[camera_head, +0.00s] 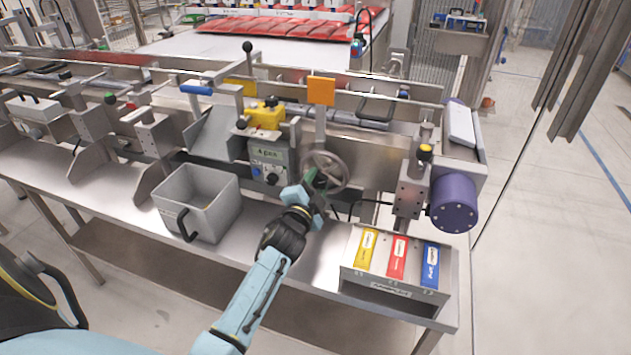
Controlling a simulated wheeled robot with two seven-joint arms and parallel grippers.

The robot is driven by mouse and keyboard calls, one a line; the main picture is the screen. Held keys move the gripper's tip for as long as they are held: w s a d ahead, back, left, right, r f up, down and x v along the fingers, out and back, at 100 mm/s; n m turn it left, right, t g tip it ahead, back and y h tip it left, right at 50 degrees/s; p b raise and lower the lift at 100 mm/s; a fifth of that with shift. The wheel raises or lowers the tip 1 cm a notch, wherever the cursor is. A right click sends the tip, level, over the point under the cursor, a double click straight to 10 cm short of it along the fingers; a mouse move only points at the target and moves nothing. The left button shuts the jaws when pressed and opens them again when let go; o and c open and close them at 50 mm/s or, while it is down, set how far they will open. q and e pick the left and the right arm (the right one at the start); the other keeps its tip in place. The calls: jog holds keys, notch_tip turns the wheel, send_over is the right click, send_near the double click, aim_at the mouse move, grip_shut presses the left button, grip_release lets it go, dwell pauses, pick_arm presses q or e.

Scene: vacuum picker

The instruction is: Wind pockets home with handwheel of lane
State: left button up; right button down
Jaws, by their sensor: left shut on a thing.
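The grey handwheel (341,170) is mounted on the front of the lane's steel frame, below an orange plate (321,91). My left gripper (316,186) is at the lower left of the wheel's rim and is shut, with its fingers at the wheel's left side. What lies between the fingers is small and partly hidden; it appears to be the wheel's handle. The pockets cannot be made out clearly. My right gripper is not in view.
A grey bin (222,203) with a black handle stands on the bench left of my arm. A control box (268,162) is close left of the wheel. A rack with yellow, red and blue tags (397,257) and a purple motor (454,204) are at right.

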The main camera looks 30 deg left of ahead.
pick_arm(q)
jog(key=n+p, duration=0.2)
jog(key=n, duration=0.3)
jog(key=shift+d+n, duration=0.1)
jog(key=shift+n, duration=0.2)
jog(key=shift+n+p, duration=0.45)
jog(key=shift+n, duration=0.05)
jog(key=n+p, duration=0.1)
jog(key=n, duration=0.2)
jog(key=shift+f, duration=0.1)
jog(key=shift+d+n+p, duration=0.1)
jog(key=shift+n+p, duration=0.6)
jog(key=shift+n, duration=0.7)
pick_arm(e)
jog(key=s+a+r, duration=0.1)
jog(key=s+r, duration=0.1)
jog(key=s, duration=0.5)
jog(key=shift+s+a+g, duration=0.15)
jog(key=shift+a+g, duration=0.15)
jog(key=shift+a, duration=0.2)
pick_arm(q)
jog(key=o, duration=1)
jog(key=shift+c, duration=0.2)
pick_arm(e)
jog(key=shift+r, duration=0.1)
